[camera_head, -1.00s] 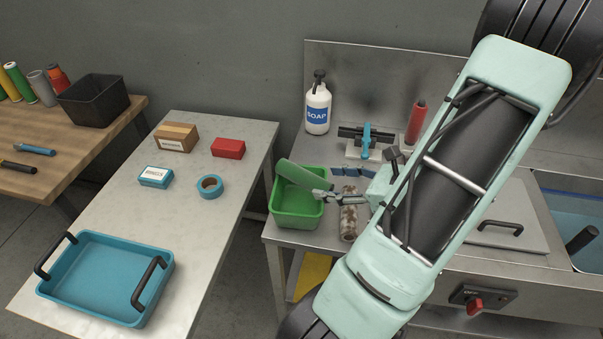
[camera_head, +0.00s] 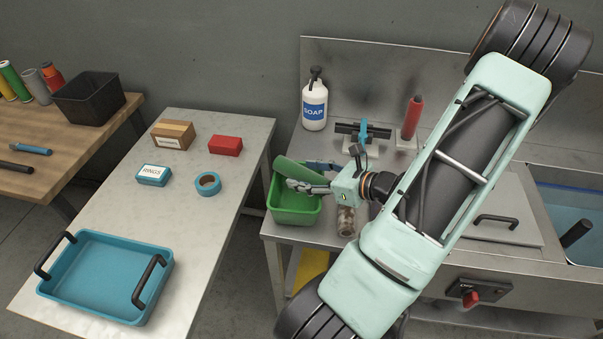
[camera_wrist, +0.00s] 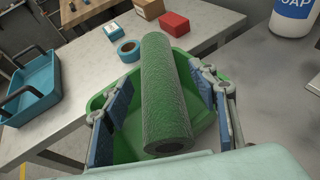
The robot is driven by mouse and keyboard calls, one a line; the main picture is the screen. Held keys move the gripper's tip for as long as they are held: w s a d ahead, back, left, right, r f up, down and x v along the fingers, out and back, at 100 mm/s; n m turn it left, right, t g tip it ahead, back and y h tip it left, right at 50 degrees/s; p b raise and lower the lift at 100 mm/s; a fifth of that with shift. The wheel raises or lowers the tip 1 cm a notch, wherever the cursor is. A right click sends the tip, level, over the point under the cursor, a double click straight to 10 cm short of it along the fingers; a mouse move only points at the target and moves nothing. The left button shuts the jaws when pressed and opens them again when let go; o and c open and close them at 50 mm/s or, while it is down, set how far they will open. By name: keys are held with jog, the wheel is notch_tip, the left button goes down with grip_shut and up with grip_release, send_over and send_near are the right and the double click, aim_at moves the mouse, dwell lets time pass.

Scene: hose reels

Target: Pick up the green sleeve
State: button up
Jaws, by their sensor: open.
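The green sleeve (camera_head: 298,175) is a hollow, rough-surfaced cylinder leaning in the green bin (camera_head: 294,216). Its upper end sticks out over the bin's far left rim. In the wrist view the sleeve (camera_wrist: 167,100) runs through the middle, with its open end toward me. My gripper (camera_wrist: 163,86) is open, with one blue-padded finger on each side of the sleeve. Gaps show between the pads and the sleeve. In the head view my gripper (camera_head: 300,174) reaches over the bin from the right. The sleeve's lower part is partly hidden there by the fingers and bin.
A brown mottled cylinder (camera_head: 346,221) stands close beside the bin, under my wrist. A soap bottle (camera_head: 314,104), a blue clamp-like fixture (camera_head: 362,137) and a red cylinder (camera_head: 412,118) stand behind. The left table holds a blue tray (camera_head: 105,276), boxes and tape.

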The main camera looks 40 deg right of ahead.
jog(key=shift+x, duration=0.8)
jog(key=shift+c, duration=0.6)
jog(key=c, duration=1.3)
jog(key=shift+o, duration=0.2)
jog(key=shift+r, duration=0.2)
